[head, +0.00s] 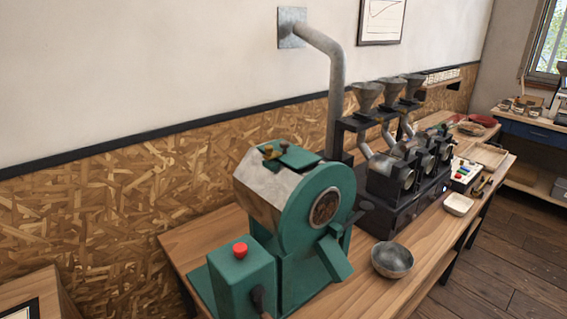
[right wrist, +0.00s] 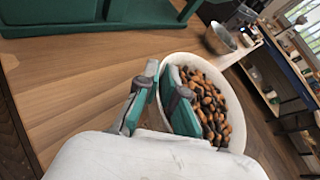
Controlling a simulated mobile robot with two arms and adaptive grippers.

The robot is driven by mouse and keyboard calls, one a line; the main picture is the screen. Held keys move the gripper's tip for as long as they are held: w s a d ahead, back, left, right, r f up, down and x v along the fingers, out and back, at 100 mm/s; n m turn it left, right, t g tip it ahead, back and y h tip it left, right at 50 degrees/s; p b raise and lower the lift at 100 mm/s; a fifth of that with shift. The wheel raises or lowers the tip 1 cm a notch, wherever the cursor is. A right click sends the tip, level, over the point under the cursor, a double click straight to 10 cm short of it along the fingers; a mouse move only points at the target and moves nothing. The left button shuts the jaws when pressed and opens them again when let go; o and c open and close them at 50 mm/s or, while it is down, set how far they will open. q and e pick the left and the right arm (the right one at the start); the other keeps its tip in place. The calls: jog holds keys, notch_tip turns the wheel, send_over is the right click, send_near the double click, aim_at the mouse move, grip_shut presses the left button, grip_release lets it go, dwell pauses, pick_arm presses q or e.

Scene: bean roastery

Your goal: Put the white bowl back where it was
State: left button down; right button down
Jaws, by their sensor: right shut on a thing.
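The white bowl (right wrist: 240,118) is in the right wrist view, filled with brown and dark beans (right wrist: 207,105). My right gripper (right wrist: 161,75) is shut on the near left side of its rim, one finger outside and one inside. The bowl is close beside or above the wooden bench top; I cannot tell whether it touches it. Neither gripper, nor this bowl, shows in the head view.
A green roaster (head: 290,235) stands on the wooden bench, with a metal bowl (head: 392,260) to its right, also in the right wrist view (right wrist: 220,38). A small whitish dish (head: 458,204) lies near the black machine (head: 402,190). Bare bench top (right wrist: 75,85) lies left of the held bowl.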

jog(key=w+d+r+n+y, duration=0.1)
jog(key=d+r, duration=0.4)
jog(key=r, duration=0.3)
jog(key=w+d+r+n+y, duration=0.1)
jog(key=d+r+y, duration=0.1)
jog(key=d+r, duration=0.3)
notch_tip(320, 180, up, 4)
jog(key=shift+f+n, duration=0.1)
jog(key=shift+n, duration=0.2)
jog(key=shift+w, duration=0.1)
